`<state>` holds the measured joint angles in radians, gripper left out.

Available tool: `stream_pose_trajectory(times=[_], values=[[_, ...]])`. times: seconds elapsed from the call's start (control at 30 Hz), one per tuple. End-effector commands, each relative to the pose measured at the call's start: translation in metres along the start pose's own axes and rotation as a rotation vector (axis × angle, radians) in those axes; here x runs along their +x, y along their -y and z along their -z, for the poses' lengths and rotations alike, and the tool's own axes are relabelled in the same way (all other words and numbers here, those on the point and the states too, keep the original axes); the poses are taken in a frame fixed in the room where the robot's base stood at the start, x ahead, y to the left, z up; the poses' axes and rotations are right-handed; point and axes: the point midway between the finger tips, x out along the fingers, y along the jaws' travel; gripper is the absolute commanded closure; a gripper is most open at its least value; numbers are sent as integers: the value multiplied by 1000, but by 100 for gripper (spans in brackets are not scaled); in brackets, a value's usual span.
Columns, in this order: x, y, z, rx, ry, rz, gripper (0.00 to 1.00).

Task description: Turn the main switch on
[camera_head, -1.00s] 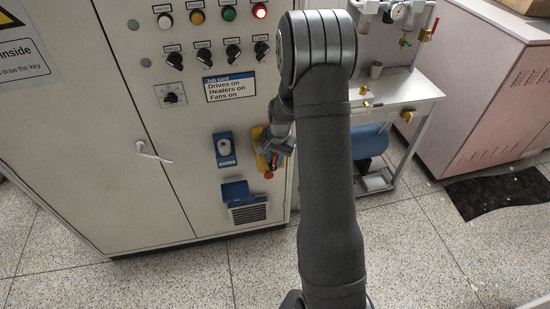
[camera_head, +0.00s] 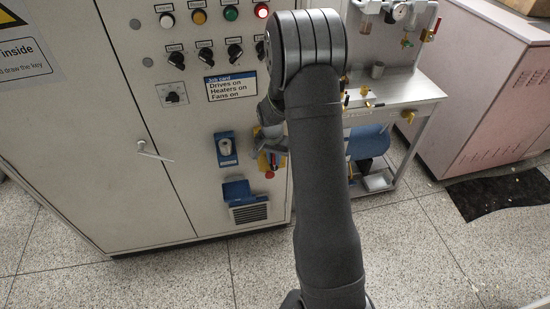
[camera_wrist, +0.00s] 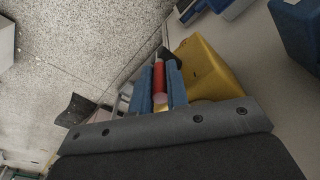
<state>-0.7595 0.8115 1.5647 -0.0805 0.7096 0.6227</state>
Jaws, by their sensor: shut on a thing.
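The main switch shows as a yellow box (camera_head: 262,163) on the cabinet front, low and right of the job card, with a red part (camera_head: 270,174) at its bottom. My gripper (camera_head: 273,152) is in front of it and hides part of it, as does my arm. In the wrist view the yellow box (camera_wrist: 205,68) is right beside the fingers. A red handle (camera_wrist: 160,75) lies between the two blue fingers of my gripper (camera_wrist: 160,68), which is shut on it. The handle's exact turn angle cannot be told.
A grey-blue fixture (camera_head: 226,149) is left of the switch, and a blue flap (camera_head: 237,191) over a vent is below. A row of black knobs (camera_head: 206,56) and the job card (camera_head: 231,87) are above. A metal bench (camera_head: 405,92) stands right.

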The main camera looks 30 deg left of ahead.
Motion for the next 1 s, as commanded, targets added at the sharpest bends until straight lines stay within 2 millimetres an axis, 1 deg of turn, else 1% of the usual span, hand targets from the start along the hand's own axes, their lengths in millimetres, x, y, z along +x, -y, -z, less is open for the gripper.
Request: stream_pose_trajectory(times=[0.17, 0.2, 0.23, 0.5, 0.63, 0.77, 0.87, 1.0], values=[[0, 0, 1, -1, -3, 1, 100], [0, 0, 1, -1, -3, 1, 84], [0, 0, 1, -1, -3, 1, 78], [0, 0, 1, 0, -2, 1, 77], [-7, 0, 1, 0, -4, 3, 77], [-26, 1, 1, -1, -5, 4, 77], [-48, 1, 2, -1, -7, 4, 77], [-83, 1, 1, -1, -7, 4, 77]])
